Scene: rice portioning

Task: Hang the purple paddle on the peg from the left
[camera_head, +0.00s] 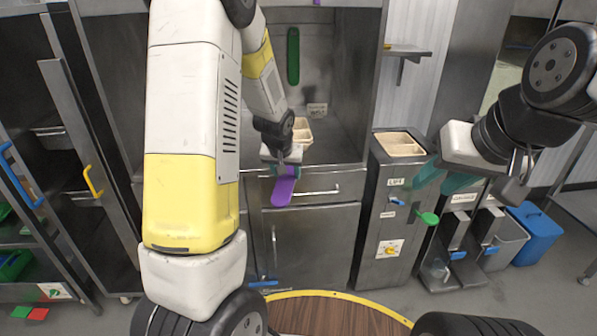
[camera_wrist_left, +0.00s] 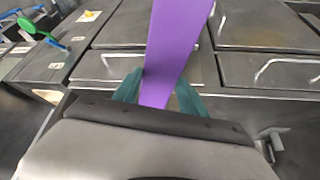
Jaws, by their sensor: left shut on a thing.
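My left gripper (camera_head: 285,171) is shut on the purple paddle (camera_head: 283,192), in front of the steel cabinet's drawer. The paddle's broad end hangs down below the fingers in the head view. In the left wrist view the purple paddle (camera_wrist_left: 174,45) runs up from between the two teal fingers and past the top edge. My right gripper (camera_head: 442,178) is at the right, its teal fingers apart and nothing seen between them. I cannot make out a bare peg. A green paddle (camera_head: 293,56) hangs upright on the cabinet's back wall.
A beige divided container (camera_head: 301,130) stands on the cabinet shelf, close behind my left gripper. A dispenser (camera_head: 390,215) with a green knob stands to the right. A blue bin (camera_head: 537,232) is far right.

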